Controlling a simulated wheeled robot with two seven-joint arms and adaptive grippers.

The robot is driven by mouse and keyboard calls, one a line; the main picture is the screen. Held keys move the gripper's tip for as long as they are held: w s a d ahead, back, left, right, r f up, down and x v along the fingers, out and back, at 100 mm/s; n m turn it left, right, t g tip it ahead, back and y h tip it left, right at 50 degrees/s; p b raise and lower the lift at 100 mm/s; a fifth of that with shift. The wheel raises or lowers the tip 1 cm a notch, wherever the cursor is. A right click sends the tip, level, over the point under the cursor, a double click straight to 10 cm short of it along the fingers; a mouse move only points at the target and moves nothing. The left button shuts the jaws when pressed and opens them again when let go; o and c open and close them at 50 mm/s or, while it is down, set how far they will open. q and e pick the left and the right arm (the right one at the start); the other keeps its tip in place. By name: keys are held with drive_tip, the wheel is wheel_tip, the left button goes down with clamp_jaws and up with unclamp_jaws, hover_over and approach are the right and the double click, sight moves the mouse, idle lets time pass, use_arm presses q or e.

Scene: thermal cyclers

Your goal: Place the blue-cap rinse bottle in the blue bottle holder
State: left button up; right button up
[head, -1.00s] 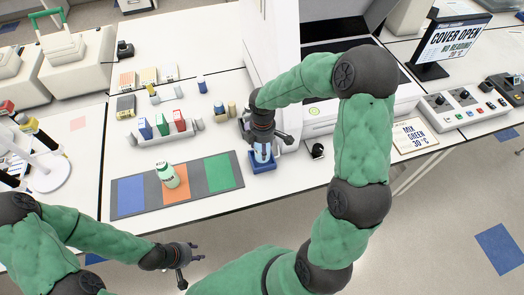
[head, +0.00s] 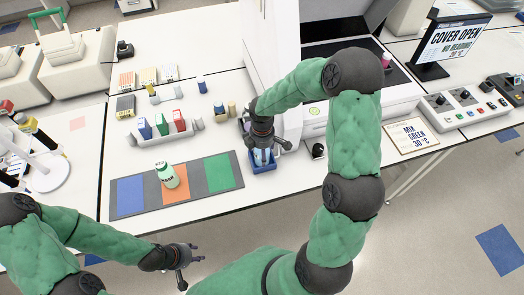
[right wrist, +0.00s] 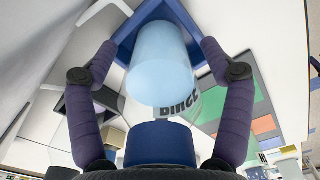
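The blue bottle holder (head: 263,168) stands at the front edge of the bench, right of the colored mat. The rinse bottle (head: 262,156) is upright in it, pale blue. In the right wrist view the bottle body (right wrist: 160,65) lies inside the blue holder frame (right wrist: 122,42), with the blue cap (right wrist: 160,143) toward the camera. My right gripper (right wrist: 158,48) reaches down around the bottle, fingers apart, with gaps showing on both sides. In the head view my right gripper (head: 268,148) partly hides the bottle. My left gripper (head: 190,262) is open and empty in front of the bench.
A white bottle with a green cap (head: 166,175) stands on the mat (head: 150,205) with blue, orange and green fields. Small colored boxes in a rack (head: 185,136) are behind it. A white machine (head: 315,125) is close to the right of the holder.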

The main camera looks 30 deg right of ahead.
drive_tip(key=shift+r, duration=0.15)
drive_tip(key=shift+r, duration=0.3)
wheel_tip(320, 180, up, 12)
drive_tip(key=shift+f+p, duration=0.25)
drive_tip(key=shift+p, duration=0.5)
